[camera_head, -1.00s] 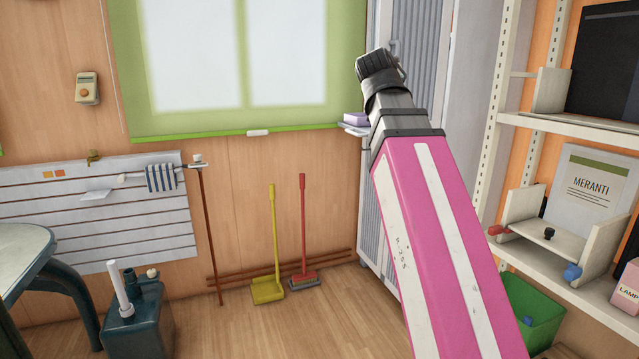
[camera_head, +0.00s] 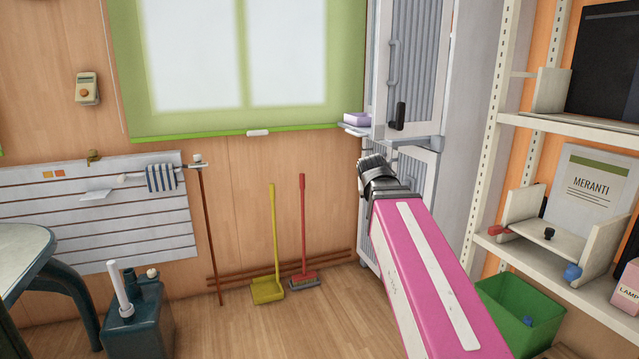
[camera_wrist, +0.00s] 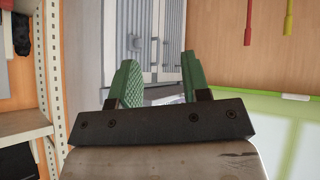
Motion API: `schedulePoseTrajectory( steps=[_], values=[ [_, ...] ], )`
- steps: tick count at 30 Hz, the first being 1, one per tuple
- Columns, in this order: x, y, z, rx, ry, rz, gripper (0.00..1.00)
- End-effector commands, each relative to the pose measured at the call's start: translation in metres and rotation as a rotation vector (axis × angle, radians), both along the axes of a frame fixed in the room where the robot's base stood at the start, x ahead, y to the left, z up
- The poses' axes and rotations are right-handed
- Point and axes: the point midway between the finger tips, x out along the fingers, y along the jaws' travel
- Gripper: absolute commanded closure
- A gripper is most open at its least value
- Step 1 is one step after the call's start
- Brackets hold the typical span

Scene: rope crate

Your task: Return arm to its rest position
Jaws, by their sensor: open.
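My gripper (camera_wrist: 157,80) shows in the wrist view with its two green fingers spread apart. Nothing is between the fingers, and the grey cabinet shows in the background beyond them. In the head view my pink and white arm rises from the bottom right, and its dark end is in front of the lower part of the tall grey cabinet (camera_head: 418,75). The fingers cannot be made out in the head view.
White shelves (camera_head: 570,125) stand at the right, with a green bin (camera_head: 518,318) below them. A yellow dustpan (camera_head: 268,290) and a red broom (camera_head: 303,230) lean on the back wall. A table (camera_head: 22,250) is at the left. The floor between is mostly clear.

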Motion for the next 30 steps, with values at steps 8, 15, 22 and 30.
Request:
schedulePoseTrajectory(
  steps=[8, 15, 22, 30],
  values=[
    [-0.018, -0.005, -0.103, 0.035, 0.196, 0.021, 0.57],
    [-0.045, -0.008, -0.184, 0.075, 0.359, 0.041, 0.57],
    [-0.079, -0.01, -0.255, 0.123, 0.513, 0.057, 0.57],
    [-0.125, -0.01, -0.326, 0.183, 0.674, 0.076, 0.57]
  ],
)
